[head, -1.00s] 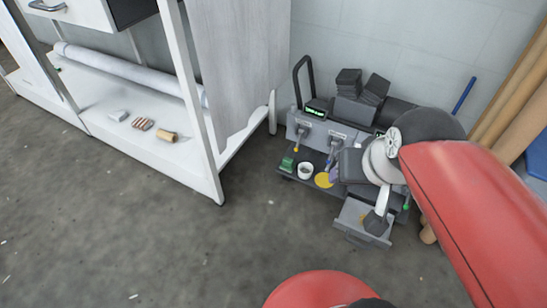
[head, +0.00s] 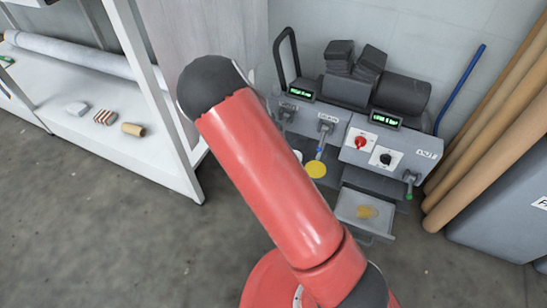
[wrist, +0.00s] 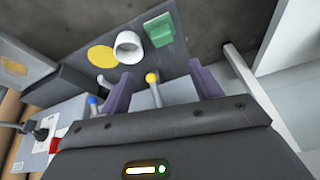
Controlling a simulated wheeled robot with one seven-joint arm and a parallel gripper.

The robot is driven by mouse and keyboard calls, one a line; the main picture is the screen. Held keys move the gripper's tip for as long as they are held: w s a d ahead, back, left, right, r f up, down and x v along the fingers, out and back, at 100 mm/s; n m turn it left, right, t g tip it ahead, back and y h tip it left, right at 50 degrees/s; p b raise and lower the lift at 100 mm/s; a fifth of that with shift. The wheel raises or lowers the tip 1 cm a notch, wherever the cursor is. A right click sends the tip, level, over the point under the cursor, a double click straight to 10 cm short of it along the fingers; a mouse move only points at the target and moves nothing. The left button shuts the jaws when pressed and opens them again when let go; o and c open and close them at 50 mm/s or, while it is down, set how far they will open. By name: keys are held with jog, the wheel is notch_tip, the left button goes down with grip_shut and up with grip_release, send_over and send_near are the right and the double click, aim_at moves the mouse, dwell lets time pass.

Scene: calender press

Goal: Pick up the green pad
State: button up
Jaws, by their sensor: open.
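The green pad (wrist: 158,31) lies near the edge of the dark shelf of the press, at the top of the wrist view, beside a white cup (wrist: 128,46). In the head view my red arm hides it. My gripper (wrist: 162,88) is open in the wrist view, with its two purple-grey fingers apart and nothing held. The pad is beyond the fingertips, apart from them. A lever with a yellow knob (wrist: 152,77) shows between the fingers; I cannot tell how close it is to them. In the head view the gripper is hidden behind my arm.
A yellow disc (head: 316,169) lies on the press shelf. The press (head: 357,150) has levers, knobs and green displays. An open drawer (head: 366,212) juts out below, holding a tan item. A white shelving unit (head: 103,140) stands left. Brown rolls (head: 490,150) lean right.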

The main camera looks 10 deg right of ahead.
jog(key=w+d+f+b, duration=0.1)
jog(key=w+f, duration=0.1)
jog(key=f, duration=0.3)
jog(key=w+d+f+h+b, duration=0.1)
jog(key=w+f, duration=0.1)
jog(key=f, duration=0.3)
jog(key=w+d+f+t+h+b, duration=0.1)
jog(key=f, duration=0.5)
jog(key=shift+w+d, duration=0.25)
jog(key=shift+w, duration=0.15)
jog(key=c, duration=0.6)
jog(key=shift+c, duration=0.2)
jog(key=shift+r, duration=0.1)
jog(key=shift+r+p, duration=0.3)
jog(key=shift+r, duration=0.25)
jog(key=s+a+p, duration=0.2)
jog(key=s+a, duration=1)
jog(key=a, duration=0.1)
jog(key=shift+s, duration=0.15)
jog(key=shift+a+r, duration=0.1)
